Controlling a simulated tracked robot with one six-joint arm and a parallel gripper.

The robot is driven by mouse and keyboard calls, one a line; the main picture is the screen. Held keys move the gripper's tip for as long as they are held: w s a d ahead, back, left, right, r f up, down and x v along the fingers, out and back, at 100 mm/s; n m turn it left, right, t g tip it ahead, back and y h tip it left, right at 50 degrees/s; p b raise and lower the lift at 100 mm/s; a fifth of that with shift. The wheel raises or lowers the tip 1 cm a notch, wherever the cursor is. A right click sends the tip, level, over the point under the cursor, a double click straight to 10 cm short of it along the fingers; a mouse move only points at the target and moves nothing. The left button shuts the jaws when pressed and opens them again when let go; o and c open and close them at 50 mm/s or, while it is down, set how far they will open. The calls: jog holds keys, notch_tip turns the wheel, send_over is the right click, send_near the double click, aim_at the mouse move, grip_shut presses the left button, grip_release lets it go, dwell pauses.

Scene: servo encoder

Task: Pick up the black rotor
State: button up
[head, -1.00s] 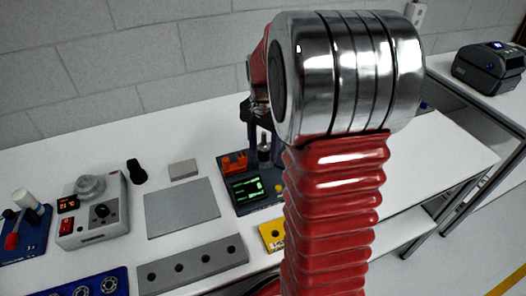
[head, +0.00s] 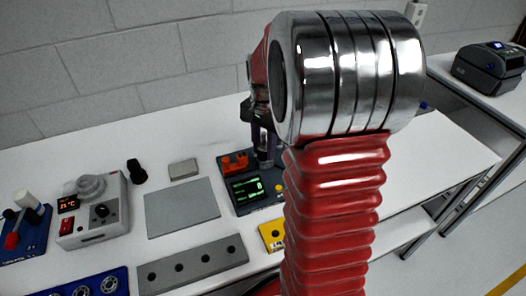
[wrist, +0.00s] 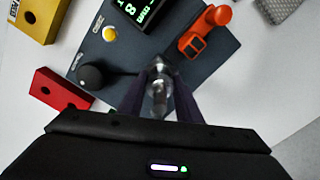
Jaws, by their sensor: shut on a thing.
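My gripper (wrist: 158,88) is over the dark board (wrist: 215,62) with its fingers shut on a shiny metal shaft (wrist: 158,98). I cannot tell whether this shaft belongs to the black rotor, and its lower end is hard to make out. In the head view my gripper (head: 263,148) stands behind the board's green screen (head: 246,188), partly hidden by my arm. A round black piece (wrist: 92,75) lies left of the fingers in the wrist view, apart from them. A separate black part (head: 137,172) lies on the table at the left in the head view.
An orange part (wrist: 204,32) is fixed on the board, right of my fingers. A red block (wrist: 60,90) and a yellow block (wrist: 40,18) lie at the left. A grey plate (head: 182,208), a control box (head: 92,212) and a drilled grey bar (head: 193,266) stand left of the board.

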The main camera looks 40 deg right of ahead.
aim_at(264, 133)
grip_shut()
jog(key=shift+r, duration=0.1)
notch_tip(264, 133, up, 10)
jog(key=shift+f, duration=0.1)
dwell(0.5)
dwell(0.5)
